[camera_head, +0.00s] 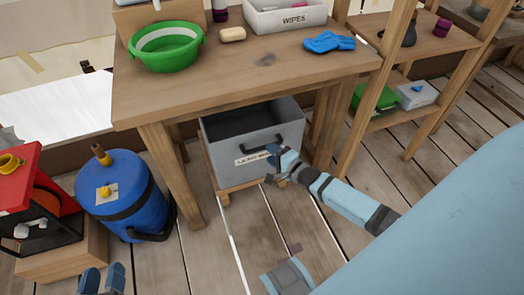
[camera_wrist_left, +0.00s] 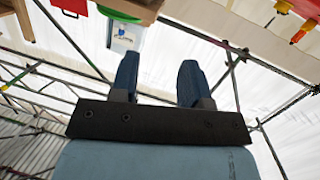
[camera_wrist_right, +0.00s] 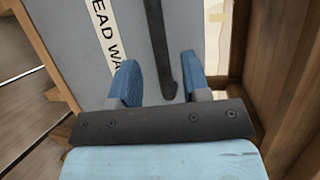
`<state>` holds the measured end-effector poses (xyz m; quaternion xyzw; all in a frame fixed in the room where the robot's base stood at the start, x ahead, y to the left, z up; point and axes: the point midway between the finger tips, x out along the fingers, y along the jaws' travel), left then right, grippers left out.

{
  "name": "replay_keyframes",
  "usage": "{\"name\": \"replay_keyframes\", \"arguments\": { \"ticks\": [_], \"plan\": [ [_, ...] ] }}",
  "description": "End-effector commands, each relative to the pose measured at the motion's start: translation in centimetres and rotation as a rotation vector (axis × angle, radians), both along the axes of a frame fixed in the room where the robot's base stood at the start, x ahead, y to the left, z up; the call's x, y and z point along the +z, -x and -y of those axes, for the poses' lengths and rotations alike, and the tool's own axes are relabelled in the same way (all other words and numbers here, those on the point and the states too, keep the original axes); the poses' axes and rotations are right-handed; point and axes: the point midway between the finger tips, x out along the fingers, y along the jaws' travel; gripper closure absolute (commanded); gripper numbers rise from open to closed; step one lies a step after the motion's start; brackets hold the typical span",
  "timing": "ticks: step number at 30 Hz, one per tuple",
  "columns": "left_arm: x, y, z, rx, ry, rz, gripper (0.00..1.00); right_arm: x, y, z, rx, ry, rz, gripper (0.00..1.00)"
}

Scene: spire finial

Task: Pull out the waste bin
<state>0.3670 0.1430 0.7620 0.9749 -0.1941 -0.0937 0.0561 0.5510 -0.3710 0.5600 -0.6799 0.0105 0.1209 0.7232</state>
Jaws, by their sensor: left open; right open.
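The waste bin (camera_head: 227,138) is a grey open-topped box under the wooden table, resting on a low wooden frame. Its front carries a white label, partly hidden, reading "LEAD WA" in the right wrist view, and a black handle (camera_head: 262,146). My right gripper (camera_head: 276,164) is open just in front of the bin. In the right wrist view the handle (camera_wrist_right: 155,40) runs between the two open fingers; whether they touch it I cannot tell. My left gripper (camera_head: 101,277) is open and empty at the lower left, away from the bin.
The wooden table (camera_head: 225,85) stands over the bin, its legs on both sides. A blue drum (camera_head: 125,200) and a red box (camera_head: 35,185) stand to the left. A shelf unit (camera_head: 425,50) stands to the right.

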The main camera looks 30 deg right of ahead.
Motion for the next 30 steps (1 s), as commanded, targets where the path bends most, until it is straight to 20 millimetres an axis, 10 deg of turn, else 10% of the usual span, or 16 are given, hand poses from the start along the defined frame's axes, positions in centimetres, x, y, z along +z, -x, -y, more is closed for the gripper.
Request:
{"name": "replay_keyframes", "arguments": {
  "ticks": [9, 20, 26, 30],
  "plan": [
    [2.4, -0.3, 1.1, -0.023, 0.071, 0.115, 0.57, -1.0, -4.5, -0.8, 0.0, 0.0, -0.001, 0.57],
    [3.0, -0.3, 1.2, -0.026, 0.084, 0.133, 0.57, -1.0, -5.1, -0.8, 0.0, 0.001, -0.001, 0.57],
    [3.0, -0.3, 1.2, -0.026, 0.084, 0.133, 0.57, -1.0, -5.0, -0.8, 0.0, 0.001, -0.001, 0.96],
    [2.9, -0.3, 1.2, -0.026, 0.083, 0.132, 0.57, -1.0, -5.0, -0.8, 0.0, 0.001, -0.001, 1.0]
  ]
}}
